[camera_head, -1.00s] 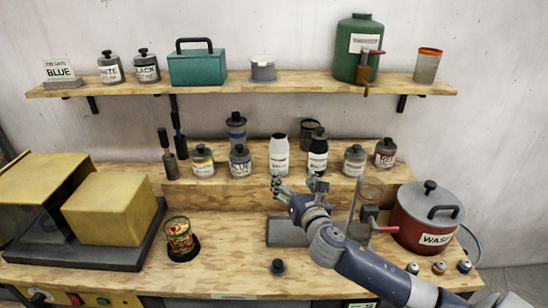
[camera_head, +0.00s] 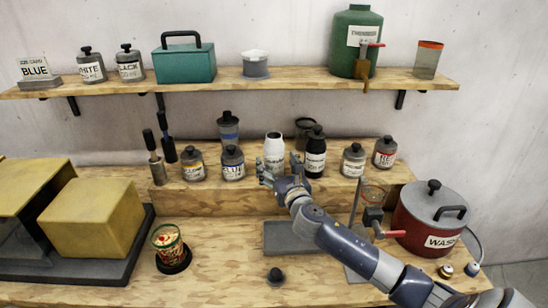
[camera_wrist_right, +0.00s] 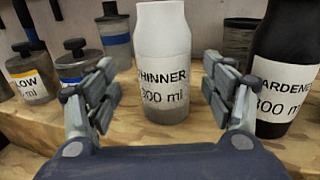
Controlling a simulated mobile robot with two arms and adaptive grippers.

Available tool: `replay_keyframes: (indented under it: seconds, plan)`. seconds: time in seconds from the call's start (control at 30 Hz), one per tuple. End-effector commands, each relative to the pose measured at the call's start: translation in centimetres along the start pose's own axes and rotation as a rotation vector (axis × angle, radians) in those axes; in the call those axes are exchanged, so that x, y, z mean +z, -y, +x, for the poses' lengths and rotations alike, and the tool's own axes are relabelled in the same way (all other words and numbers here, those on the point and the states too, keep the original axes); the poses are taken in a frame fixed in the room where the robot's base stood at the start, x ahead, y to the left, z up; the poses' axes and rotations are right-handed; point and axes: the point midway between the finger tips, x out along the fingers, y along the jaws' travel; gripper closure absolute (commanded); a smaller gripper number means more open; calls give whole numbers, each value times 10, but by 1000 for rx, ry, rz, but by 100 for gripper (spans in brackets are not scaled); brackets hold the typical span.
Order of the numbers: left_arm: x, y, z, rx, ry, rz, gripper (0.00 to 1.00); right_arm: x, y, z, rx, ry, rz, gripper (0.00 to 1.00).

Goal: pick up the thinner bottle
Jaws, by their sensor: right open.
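The thinner bottle (camera_head: 274,151) is white with a grey lower part and stands upright on the raised wooden step. Its label reads "THINNER 300 ml" in the right wrist view (camera_wrist_right: 164,62). My right gripper (camera_head: 282,170) is open just in front of the bottle. In the right wrist view its two fingers (camera_wrist_right: 161,92) stand left and right of the bottle's lower part, with gaps on both sides. The bottle is not gripped. The lower front of the bottle is partly hidden by the gripper in the head view. My left gripper is not in view.
A black hardener bottle (camera_head: 315,152) stands close on the right, near my right finger. The blue jar (camera_head: 233,163) and yellow jar (camera_head: 193,166) stand on the left. A shelf (camera_head: 300,82) runs above.

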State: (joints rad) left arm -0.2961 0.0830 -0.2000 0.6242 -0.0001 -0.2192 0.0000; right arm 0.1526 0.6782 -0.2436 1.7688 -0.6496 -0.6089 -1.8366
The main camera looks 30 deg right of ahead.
Motion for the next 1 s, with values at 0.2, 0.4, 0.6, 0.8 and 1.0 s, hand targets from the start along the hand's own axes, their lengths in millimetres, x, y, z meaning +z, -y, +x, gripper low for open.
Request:
replay_keyframes:
  seconds: [0.2,0.4,0.6,0.8,1.0]
  plan:
    - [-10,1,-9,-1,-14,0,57,-1,6,27,-4,0,3,25]
    - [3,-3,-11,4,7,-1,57,-2,5,43,-2,1,2,25]
    - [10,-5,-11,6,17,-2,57,-3,5,45,-1,0,0,25]
    - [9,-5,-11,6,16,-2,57,-3,5,45,-1,0,1,50]
    - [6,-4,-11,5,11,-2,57,-3,5,45,-1,0,1,88]
